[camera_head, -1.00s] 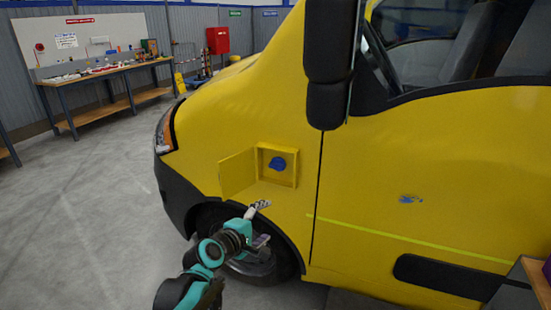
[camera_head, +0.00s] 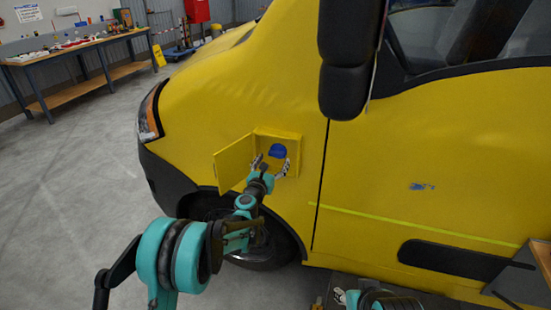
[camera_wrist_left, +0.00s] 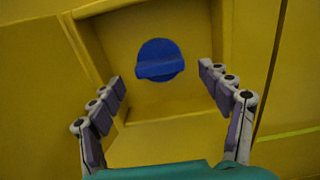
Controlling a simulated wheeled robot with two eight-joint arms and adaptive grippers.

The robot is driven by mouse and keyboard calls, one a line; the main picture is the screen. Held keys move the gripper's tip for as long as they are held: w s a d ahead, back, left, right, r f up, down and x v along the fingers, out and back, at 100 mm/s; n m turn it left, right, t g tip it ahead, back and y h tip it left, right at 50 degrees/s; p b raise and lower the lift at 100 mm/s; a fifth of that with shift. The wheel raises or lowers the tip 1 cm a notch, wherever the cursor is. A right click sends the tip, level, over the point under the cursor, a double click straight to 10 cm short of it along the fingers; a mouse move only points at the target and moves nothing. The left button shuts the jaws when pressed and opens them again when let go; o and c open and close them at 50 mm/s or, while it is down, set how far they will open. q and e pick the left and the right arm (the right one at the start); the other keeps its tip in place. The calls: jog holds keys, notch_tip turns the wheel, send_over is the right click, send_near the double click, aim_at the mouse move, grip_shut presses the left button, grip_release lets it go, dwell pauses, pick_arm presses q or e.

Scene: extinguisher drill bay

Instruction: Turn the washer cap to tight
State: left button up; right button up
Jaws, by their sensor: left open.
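The blue washer cap (camera_head: 278,150) sits inside a shallow open recess in the side of a yellow van. In the left wrist view the cap (camera_wrist_left: 158,48) is round, with a raised grip bar lying nearly level, slightly tilted. My left gripper (camera_head: 272,166) is at the mouth of the recess, just below the cap. Its fingers (camera_wrist_left: 162,80) are spread wide to either side of the cap, and show no contact with it.
The yellow recess door (camera_head: 234,163) stands open on the left, close to my left gripper. The black mirror (camera_head: 350,60) hangs above right. A workbench (camera_head: 80,52) with small items stands far left. A brown-topped surface (camera_head: 541,255) is at the right edge. The left floor is clear.

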aim_at(276, 156)
pick_arm(q)
jog(key=shift+x, duration=1.6)
jog(key=c, duration=1.2)
jog(key=shift+o, duration=0.2)
